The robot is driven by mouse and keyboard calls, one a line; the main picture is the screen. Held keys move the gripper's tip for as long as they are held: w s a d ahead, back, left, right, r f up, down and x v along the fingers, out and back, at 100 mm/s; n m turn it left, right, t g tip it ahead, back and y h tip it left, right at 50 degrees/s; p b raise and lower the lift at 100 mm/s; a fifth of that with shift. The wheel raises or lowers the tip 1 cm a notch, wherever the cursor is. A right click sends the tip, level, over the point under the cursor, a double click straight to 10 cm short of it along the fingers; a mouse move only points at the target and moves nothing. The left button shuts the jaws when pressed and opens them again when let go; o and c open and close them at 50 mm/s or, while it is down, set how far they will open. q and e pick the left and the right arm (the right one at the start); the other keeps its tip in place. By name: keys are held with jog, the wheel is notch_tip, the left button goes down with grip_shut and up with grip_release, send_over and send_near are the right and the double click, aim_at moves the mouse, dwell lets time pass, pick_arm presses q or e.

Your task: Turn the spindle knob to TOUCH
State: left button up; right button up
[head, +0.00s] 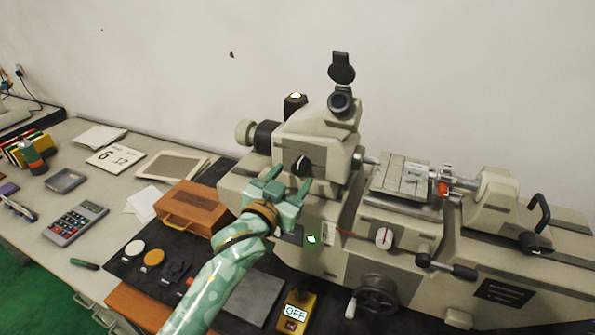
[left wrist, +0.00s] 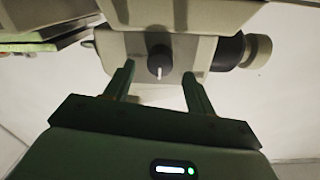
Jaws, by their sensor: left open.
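The spindle knob (head: 302,166) is a small black knob with a white pointer mark on the front of the beige machine's headstock (head: 318,150). In the left wrist view the black knob (left wrist: 158,58) lies ahead, between the fingertips, with its white mark pointing down in that picture. My left gripper (head: 287,184) is open and empty just in front of the knob; its fingers (left wrist: 158,72) stand on either side with a gap to each, and I see no contact. No TOUCH lettering is readable. My right gripper is not in view.
A yellow box reading OFF (head: 297,311) stands below the machine. A brown wooden case (head: 194,208) lies left of my arm. A dial (head: 384,237), handwheel (head: 377,296) and lever (head: 446,266) stick out at the right. A calculator (head: 76,222) lies on the left bench.

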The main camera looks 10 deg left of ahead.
aim_at(298, 170)
pick_arm(q)
jog(key=x, duration=0.2)
jog(key=shift+w+d, duration=0.1)
jog(key=shift+w, duration=0.25)
jog(key=shift+w+d, duration=0.1)
jog(key=shift+w, duration=0.35)
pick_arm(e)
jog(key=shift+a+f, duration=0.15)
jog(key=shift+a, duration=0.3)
pick_arm(q)
jog(key=shift+c, duration=0.2)
jog(key=c, duration=0.9)
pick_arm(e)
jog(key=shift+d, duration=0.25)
